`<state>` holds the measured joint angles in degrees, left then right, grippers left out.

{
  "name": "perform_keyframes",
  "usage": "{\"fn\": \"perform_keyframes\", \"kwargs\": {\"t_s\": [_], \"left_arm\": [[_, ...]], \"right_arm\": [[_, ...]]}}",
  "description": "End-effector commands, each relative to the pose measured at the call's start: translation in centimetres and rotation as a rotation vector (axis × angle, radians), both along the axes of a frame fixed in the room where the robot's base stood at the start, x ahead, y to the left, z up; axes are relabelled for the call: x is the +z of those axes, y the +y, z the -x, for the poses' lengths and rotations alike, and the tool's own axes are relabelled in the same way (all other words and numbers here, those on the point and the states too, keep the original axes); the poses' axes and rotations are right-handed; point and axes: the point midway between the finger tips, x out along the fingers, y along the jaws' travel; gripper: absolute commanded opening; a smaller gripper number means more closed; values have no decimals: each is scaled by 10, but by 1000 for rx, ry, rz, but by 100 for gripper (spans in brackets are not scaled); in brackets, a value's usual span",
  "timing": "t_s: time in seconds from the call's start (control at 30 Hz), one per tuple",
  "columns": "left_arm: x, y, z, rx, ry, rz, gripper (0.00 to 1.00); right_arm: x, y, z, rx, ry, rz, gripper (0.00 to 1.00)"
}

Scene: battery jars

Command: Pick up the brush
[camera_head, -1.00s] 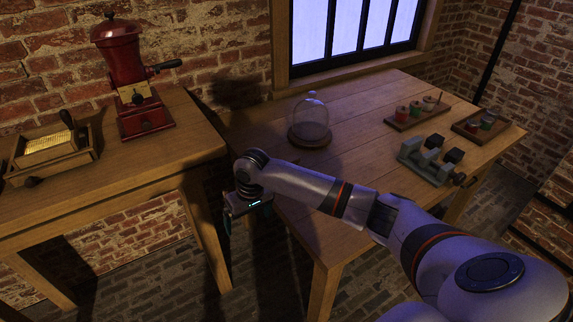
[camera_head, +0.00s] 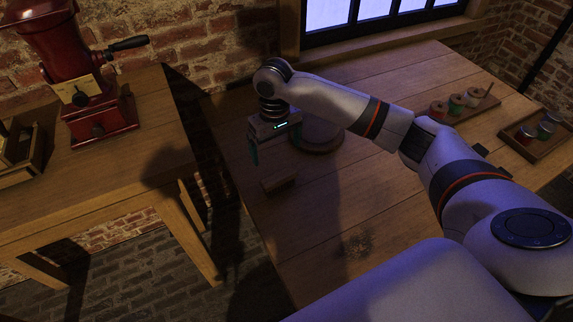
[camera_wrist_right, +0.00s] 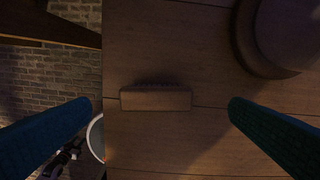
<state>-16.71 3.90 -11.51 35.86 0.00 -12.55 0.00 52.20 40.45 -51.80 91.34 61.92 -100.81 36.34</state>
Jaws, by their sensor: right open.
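The brush (camera_head: 279,180) is a small brown wooden block lying on the right-hand table near its left edge. In the right wrist view the brush (camera_wrist_right: 155,100) shows dark bristles along its upper side and lies between my two spread fingers, touching neither. My right gripper (camera_head: 275,151) is open and empty, pointing down above the table, just above the brush in the head view. The fingers also show in the right wrist view (camera_wrist_right: 160,115). My left gripper is not in view.
A round wooden base (camera_head: 320,138) stands close to the brush, partly hidden by my arm. A tray of spools (camera_head: 466,106) and a tray of jars (camera_head: 540,138) lie at the right. A red grinder (camera_head: 75,75) stands on the left table. A gap separates the tables.

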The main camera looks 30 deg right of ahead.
Motion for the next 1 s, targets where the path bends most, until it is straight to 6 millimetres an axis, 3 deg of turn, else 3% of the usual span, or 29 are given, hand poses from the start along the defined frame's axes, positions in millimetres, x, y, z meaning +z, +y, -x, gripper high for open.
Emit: {"fn": "perform_keyframes", "kwargs": {"t_s": [0.2, 0.37, 0.53, 0.8, 1.0], "left_arm": [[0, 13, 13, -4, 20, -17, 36], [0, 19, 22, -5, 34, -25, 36], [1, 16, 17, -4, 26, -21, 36], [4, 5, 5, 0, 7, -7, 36], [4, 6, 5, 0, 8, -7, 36]], "right_arm": [[-40, 0, 2, 1, 4, 0, 100], [-58, 0, 1, 0, 0, 0, 100], [-70, 0, 5, 0, 2, 1, 100], [-108, -1, 14, 0, 2, 0, 100], [-114, -1, 13, 1, -1, 0, 100]]}}
